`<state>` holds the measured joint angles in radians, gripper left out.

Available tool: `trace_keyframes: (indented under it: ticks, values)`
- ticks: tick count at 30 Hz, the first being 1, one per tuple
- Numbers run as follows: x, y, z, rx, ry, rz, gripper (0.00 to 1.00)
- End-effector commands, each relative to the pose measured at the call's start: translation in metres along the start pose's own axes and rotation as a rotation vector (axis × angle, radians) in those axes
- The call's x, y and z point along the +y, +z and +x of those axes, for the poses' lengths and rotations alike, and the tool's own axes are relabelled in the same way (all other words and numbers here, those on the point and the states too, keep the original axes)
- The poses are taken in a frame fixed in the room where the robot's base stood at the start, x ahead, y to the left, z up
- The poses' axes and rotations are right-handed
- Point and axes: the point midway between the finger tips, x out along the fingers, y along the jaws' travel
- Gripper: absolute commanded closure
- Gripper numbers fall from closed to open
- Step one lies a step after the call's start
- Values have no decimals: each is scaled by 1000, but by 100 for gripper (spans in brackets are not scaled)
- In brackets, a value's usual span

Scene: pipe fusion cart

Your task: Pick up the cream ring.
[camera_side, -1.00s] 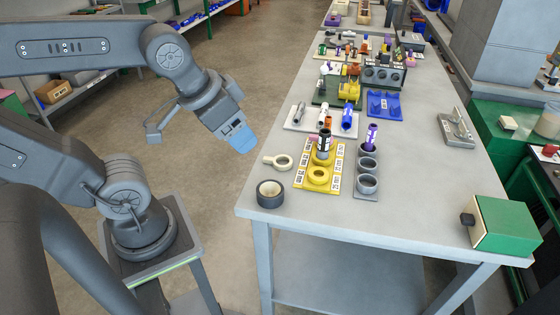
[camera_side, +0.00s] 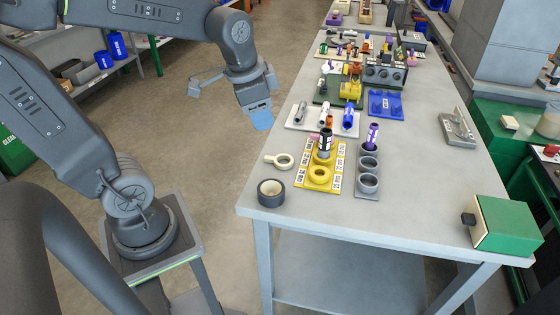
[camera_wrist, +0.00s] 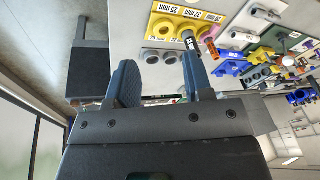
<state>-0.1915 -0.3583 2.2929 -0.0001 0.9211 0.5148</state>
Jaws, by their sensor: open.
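The cream ring (camera_side: 283,161), with a short handle pointing left, lies flat near the left edge of the grey table. I cannot make it out in the wrist view. My gripper (camera_side: 262,118) is in the air off the table's left edge, pointing down, above and left of the ring in the side picture and apart from it. In the wrist view my gripper's two blue fingers (camera_wrist: 160,60) stand apart with nothing held between them.
A dark tape roll (camera_side: 271,193) lies just in front of the ring. A yellow labelled board (camera_side: 320,186) with a black-and-white cylinder stands to its right. A grey ring holder (camera_side: 367,184) is beyond. A white tray (camera_side: 289,124) lies behind.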

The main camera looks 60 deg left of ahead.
Motion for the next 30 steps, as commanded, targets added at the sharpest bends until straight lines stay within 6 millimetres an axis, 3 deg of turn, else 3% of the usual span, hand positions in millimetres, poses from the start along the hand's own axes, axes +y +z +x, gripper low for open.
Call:
trace_keyframes:
  ticks: [6,12,19,30]
  values:
    - [-69,-14,57,-150,89,253,53]
    - [-107,-10,96,-204,173,411,53]
    - [-115,-5,118,-215,200,460,53]
    - [-105,11,180,-214,199,459,53]
